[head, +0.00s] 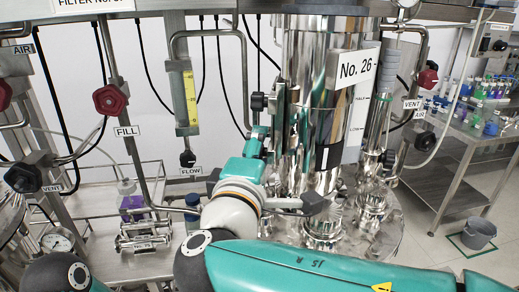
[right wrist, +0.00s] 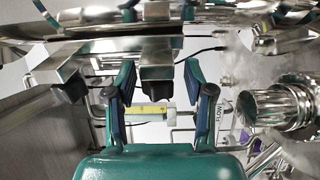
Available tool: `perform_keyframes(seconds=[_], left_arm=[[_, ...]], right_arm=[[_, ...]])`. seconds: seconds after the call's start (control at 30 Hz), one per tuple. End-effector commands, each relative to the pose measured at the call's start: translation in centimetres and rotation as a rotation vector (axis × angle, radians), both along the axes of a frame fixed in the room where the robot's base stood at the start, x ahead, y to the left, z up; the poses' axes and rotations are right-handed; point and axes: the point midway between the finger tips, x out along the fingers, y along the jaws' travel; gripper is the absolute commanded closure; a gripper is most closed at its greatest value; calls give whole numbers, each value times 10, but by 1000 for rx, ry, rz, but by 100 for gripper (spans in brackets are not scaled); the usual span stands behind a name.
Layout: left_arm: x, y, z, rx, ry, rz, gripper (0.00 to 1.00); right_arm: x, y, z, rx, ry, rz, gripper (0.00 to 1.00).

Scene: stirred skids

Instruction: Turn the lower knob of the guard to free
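The guard seems to be the bright steel bracket work along the wrist view's top. Its lower black knob (right wrist: 155,92) shows between my right gripper's fingers, with a gap on each side. A second black knob (right wrist: 70,88) lies left of it, which is higher up because this view is turned sideways. My right gripper (right wrist: 163,98) is open and empty. In the head view my right gripper (head: 260,135) is beside the shiny No. 26 vessel (head: 308,60), just below a black knob (head: 257,102). I cannot tell which knob that is. My left gripper is not in view.
A yellow flow tube (head: 187,95) hangs left of the vessel, with a FLOW valve (head: 187,158) below. Red-knobbed FILL (head: 110,99) and VENT (head: 427,78) valves stand either side. A bench (head: 455,135) with bottles and a grey bucket (head: 479,233) are at right.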

Motion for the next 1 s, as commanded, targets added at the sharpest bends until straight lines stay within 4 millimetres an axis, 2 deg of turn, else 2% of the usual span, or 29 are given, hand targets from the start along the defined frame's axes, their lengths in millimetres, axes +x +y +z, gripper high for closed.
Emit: perform_keyframes(seconds=[0.03,0.27,0.3,0.67,1.0], left_arm=[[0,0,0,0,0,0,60],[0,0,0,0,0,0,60],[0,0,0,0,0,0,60],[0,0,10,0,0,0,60],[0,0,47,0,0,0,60]], right_arm=[[0,1,0,0,0,2,60],[0,2,0,0,1,4,98],[0,2,0,0,1,4,100],[0,2,2,9,61,4,100],[0,3,6,42,279,5,100]])
